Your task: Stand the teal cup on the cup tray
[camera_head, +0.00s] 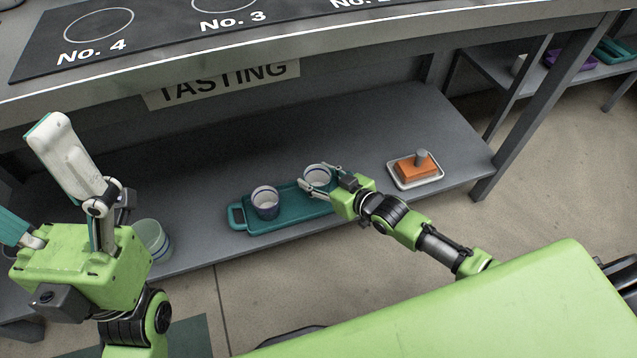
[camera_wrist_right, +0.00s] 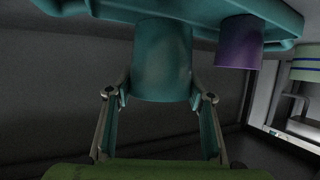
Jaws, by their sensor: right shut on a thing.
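The teal cup (camera_wrist_right: 162,60) is between the two fingers of my right gripper (camera_wrist_right: 160,98) in the right wrist view, which shows it upside down. In the head view the teal cup (camera_head: 317,175) shows its pale inside and stands upright at the right part of the teal cup tray (camera_head: 284,228). Its base appears to meet the tray; I cannot tell if it bears fully on it. My right gripper (camera_head: 320,186) is shut on it from the right. A purple cup (camera_head: 265,204) stands on the tray to its left. My left gripper (camera_head: 24,182) is open and empty at the far left.
The tray lies on a grey lower shelf (camera_head: 390,130) under the tasting counter (camera_head: 160,60). An orange block with a grey knob (camera_head: 417,166) sits in a white dish at right. A striped pale container (camera_head: 153,243) stands left, partly hidden by my left gripper.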

